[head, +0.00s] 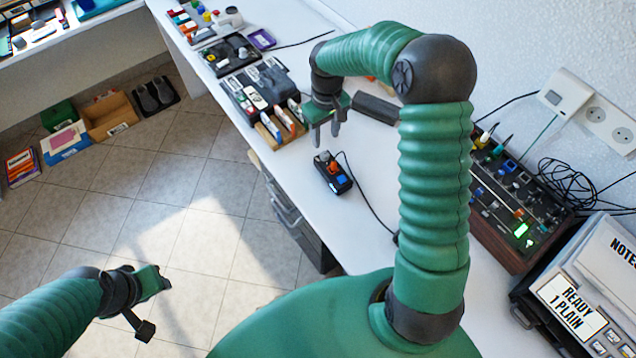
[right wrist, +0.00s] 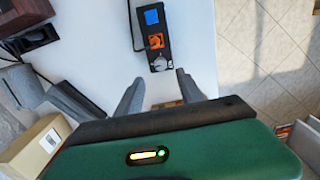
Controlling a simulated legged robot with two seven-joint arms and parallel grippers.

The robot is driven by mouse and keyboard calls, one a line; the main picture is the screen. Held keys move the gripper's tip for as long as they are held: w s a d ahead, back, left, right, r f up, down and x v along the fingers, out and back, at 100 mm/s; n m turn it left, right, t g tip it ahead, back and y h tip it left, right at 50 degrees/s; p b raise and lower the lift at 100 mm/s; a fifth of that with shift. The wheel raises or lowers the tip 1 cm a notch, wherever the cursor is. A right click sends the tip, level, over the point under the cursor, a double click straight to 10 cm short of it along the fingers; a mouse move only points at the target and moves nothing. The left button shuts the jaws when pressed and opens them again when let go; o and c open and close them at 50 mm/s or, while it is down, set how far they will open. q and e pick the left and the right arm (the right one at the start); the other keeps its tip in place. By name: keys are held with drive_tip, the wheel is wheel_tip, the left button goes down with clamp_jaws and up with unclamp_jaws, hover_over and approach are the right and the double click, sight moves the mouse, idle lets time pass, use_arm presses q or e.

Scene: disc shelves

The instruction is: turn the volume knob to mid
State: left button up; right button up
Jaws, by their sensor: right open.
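A small black control box (head: 336,178) lies on the white table, with a grey knob (head: 323,157), an orange part and a blue square. In the right wrist view the box (right wrist: 151,35) is ahead of the fingers, with its grey knob (right wrist: 159,63) at the near end. No volume label or dial mark is readable. My right gripper (head: 326,142) is open and empty, close to the knob end and apparently above it; its fingertips (right wrist: 158,78) are spread to either side of the knob's line. My left gripper (head: 154,306) hangs over the floor; its jaw opening is unclear.
A rack with white and orange items (head: 281,124) stands behind the box. A panel with several knobs and sliders (head: 510,205) is at the right, beside a grey machine (head: 590,290). A cable runs from the box along the table.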

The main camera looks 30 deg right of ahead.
wheel_tip(320, 180, up, 9)
drive_tip(key=s+a+f+t+p, duration=0.1)
drive_tip(key=s+a+p, duration=0.4)
drive_tip(key=s+a, duration=0.7)
drive_tip(key=s+t, duration=0.1)
drive_tip(key=s, duration=0.3)
drive_tip(key=shift+m+t+p, duration=0.3)
drive_tip(key=shift+f, duration=0.1)
